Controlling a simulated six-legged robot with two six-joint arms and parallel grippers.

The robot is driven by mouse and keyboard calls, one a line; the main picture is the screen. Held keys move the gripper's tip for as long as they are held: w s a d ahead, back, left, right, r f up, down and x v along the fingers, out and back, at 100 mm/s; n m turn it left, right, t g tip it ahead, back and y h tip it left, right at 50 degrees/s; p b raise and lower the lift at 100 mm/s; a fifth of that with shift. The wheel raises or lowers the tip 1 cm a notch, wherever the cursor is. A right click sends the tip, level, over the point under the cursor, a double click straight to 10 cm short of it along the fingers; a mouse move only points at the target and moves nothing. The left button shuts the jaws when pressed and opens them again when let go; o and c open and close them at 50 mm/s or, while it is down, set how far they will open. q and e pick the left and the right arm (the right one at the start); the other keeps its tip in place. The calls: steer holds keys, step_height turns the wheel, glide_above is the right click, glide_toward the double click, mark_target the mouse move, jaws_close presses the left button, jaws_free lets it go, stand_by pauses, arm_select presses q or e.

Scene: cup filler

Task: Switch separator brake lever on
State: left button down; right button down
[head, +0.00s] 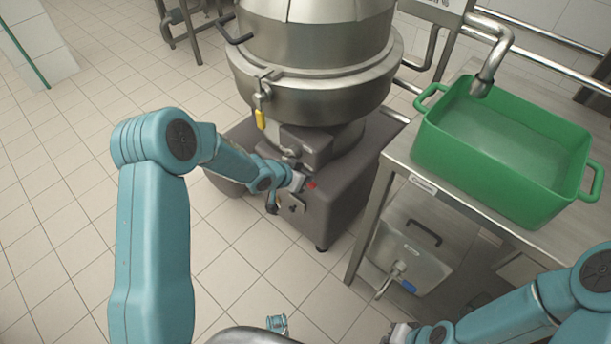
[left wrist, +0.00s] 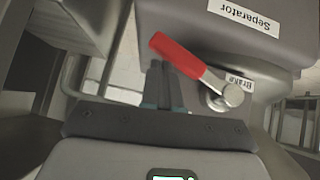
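The separator brake lever has a red handle (left wrist: 180,56) and a round metal pivot (left wrist: 233,95) beside a "Brake" label (left wrist: 238,82). In the left wrist view the handle slants from the pivot up to the left. My left gripper (left wrist: 161,66) has its fingers together, with the tips right at the underside of the handle; contact is unclear. In the head view my left gripper (head: 298,181) is at the front of the separator base (head: 345,195), and only a bit of red (head: 311,185) shows. My right gripper (head: 402,334) is partly visible at the bottom edge, far from the lever.
The steel separator bowl (head: 310,75) rises above the base. To the right, a steel table (head: 400,150) carries a green tub (head: 480,172) under a tap (head: 490,65). A steel box (head: 405,255) sits below the table. Tiled floor is open at left.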

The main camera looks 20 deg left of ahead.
arm_select(q)
steer(key=shift+s+a+f+b, duration=0.1)
steer(key=shift+f+b, duration=0.1)
steer(key=shift+f, duration=0.35)
steer(key=shift+s+f+b, duration=0.1)
steer(key=shift+f+b, duration=0.05)
steer(key=shift+f, duration=0.35)
arm_select(e)
steer(key=shift+a+f, duration=0.1)
steer(key=shift+f, duration=0.4)
arm_select(q)
steer(key=shift+s+f, duration=0.1)
steer(key=shift+f, duration=0.05)
arm_select(e)
steer(key=shift+a, duration=0.1)
